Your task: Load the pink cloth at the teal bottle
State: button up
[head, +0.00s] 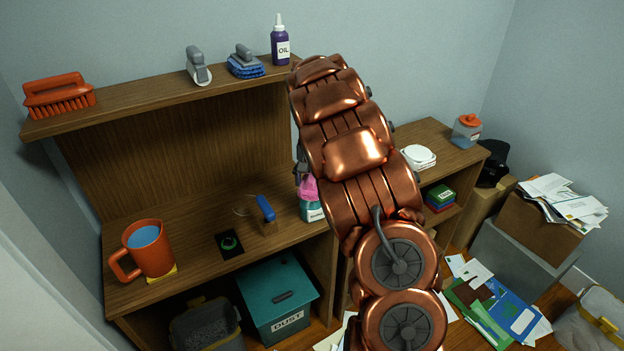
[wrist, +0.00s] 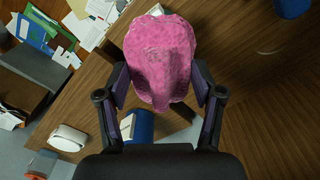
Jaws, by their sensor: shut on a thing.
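The pink cloth (wrist: 160,58) is bunched between the two fingers of my gripper (wrist: 158,88) in the wrist view, and the fingers are shut on it. In the head view a bit of the pink cloth (head: 308,189) shows left of my copper arm, just above the teal bottle (head: 312,213). The bottle stands on the desk with a white label, partly hidden by my arm. A blue body with a pale label shows beneath the cloth in the wrist view; it is probably the bottle. I cannot tell whether cloth and bottle touch.
An orange mug (head: 148,249), a blue-handled brush (head: 266,212) and a black pad with a green ring (head: 230,243) are on the desk to the left. The upper shelf (head: 150,98) holds brushes and an oil bottle (head: 280,42). Papers (head: 487,300) litter the floor at right.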

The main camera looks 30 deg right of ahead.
aim_at(312, 176)
jog(key=shift+f, duration=0.5)
dwell(1.4)
jog(key=shift+r, duration=0.15)
jog(key=shift+r+p, duration=0.7)
jog(key=shift+r, duration=2.75)
